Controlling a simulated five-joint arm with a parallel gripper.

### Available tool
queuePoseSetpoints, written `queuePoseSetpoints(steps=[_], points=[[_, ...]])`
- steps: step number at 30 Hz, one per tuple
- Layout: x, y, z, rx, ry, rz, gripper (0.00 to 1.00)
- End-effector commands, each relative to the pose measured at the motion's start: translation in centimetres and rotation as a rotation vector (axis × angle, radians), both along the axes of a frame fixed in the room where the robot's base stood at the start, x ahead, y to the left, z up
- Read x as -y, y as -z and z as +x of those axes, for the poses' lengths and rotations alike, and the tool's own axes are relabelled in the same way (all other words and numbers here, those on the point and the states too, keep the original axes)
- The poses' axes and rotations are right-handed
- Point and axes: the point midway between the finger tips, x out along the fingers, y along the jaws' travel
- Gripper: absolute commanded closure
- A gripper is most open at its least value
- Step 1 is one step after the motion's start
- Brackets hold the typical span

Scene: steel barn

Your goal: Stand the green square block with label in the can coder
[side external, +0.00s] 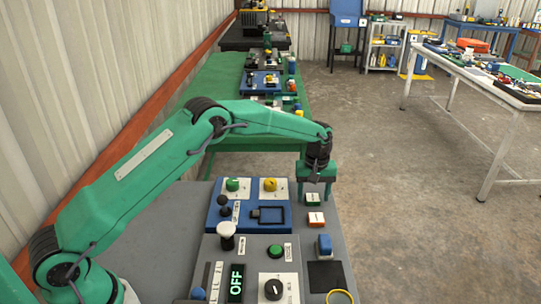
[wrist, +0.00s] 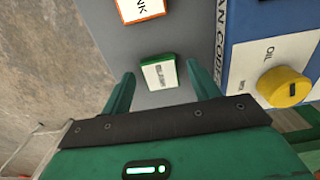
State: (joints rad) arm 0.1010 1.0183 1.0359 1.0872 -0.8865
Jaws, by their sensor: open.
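The green square block (side external: 313,198) lies on the grey bench top, its white label facing up. In the wrist view the green block (wrist: 159,72) shows between my two fingertips, with a gap on each side. My gripper (side external: 314,188) is open and empty, pointing down just above the block; the exact height is hard to tell. The can coder (side external: 226,215) is the blue panel left of the block, with a dark rectangular frame (side external: 272,215) on it. Part of the can coder (wrist: 236,20) and its lettering shows at the right of the wrist view.
An orange block with a white label (side external: 315,219) lies near the green one. The can coder carries a green knob (side external: 232,184), a yellow knob (side external: 270,184) and a black knob. A grey panel reading OFF (side external: 236,283) and a blue block (side external: 324,244) stand nearer the camera.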

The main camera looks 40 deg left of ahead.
Motion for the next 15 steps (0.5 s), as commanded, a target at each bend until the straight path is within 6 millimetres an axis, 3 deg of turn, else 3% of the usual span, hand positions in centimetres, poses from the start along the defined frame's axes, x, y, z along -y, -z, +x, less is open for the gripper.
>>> queuePoseSetpoints(steps=[15], points=[[-0.1,-6.0,0.1,0.001,0.000,0.000,0.39]])
